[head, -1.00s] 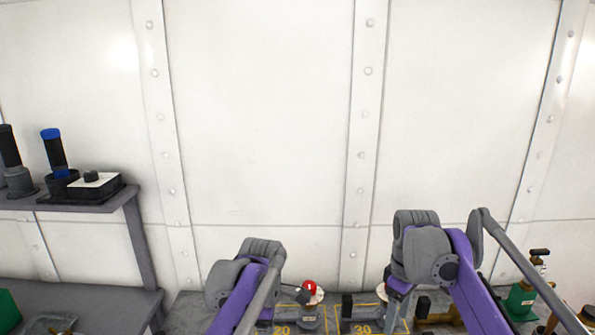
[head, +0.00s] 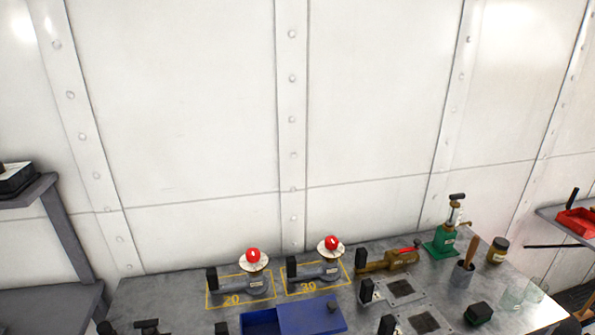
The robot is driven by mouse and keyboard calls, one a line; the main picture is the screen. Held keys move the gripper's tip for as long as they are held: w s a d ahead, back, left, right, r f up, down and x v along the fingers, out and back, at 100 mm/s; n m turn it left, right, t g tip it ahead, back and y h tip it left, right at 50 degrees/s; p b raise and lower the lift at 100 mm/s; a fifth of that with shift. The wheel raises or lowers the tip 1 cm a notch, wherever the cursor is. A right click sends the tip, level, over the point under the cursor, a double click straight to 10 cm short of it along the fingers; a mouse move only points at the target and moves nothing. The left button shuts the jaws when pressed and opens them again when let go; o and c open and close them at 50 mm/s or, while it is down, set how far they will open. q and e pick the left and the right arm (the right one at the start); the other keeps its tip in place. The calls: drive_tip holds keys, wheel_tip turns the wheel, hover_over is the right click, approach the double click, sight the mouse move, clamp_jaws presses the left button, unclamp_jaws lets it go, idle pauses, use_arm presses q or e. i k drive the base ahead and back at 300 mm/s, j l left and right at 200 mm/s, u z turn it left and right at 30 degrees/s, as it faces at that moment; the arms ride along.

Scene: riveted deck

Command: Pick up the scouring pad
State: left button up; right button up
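I cannot make out a scouring pad for certain. A small dark block (head: 478,313) lies on the right part of the grey metal bench (head: 380,247), near the bottom of the head view. It is too small and dark to tell whether it is the pad. Neither of my grippers shows in the head view now.
A blue box (head: 311,315), a brass tool (head: 392,260), a green pump (head: 445,240), a cup with a wooden handle (head: 462,274) and a jar (head: 497,250) are on the bench.

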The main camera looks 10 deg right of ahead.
sight(480, 311)
drive_tip(key=z, duration=1.9)
